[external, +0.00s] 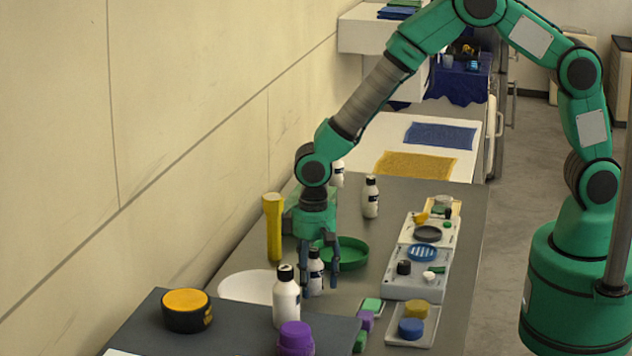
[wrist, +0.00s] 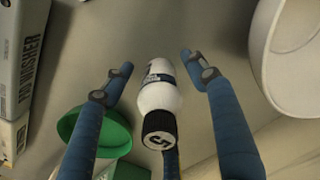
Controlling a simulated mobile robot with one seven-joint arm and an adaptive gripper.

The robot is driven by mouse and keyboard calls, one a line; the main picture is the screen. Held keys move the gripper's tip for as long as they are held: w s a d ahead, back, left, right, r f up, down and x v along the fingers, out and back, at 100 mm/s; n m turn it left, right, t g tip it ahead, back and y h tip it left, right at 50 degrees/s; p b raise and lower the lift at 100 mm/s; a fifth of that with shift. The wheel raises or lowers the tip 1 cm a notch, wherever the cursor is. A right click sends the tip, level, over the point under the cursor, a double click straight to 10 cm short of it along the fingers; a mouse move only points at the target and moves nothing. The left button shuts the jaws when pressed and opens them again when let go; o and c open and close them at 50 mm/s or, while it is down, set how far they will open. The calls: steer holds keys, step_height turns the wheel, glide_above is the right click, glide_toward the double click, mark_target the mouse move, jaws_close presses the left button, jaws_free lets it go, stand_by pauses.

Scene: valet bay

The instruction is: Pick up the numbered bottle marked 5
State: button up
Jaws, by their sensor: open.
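A white bottle with a black cap stands at the middle of the wrist view; the cap reads 5, so this is the numbered bottle marked 5 (wrist: 158,97). In the external view the bottle (external: 315,271) stands on the dark counter below my wrist. My gripper (external: 319,289) is open and lowered over it, with fingers on either side. In the wrist view my gripper (wrist: 156,62) shows blue fingers spread apart, with a gap on both sides of the bottle. The bottle's base is foreshortened in the wrist view.
A similar white bottle (external: 286,302) stands close in front, near a purple-capped container (external: 296,338). A green dish (external: 345,252), a yellow cylinder (external: 273,228) and a white round dish (external: 245,287) are close by. Another bottle (external: 370,198) stands farther back. Trays (external: 415,288) line the right.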

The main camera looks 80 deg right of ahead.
mark_target(314, 249)
steer(key=c, duration=1.4)
steer(key=shift+o, duration=0.2)
steer(key=shift+r+p, duration=0.65)
steer(key=shift+r, duration=4.35)
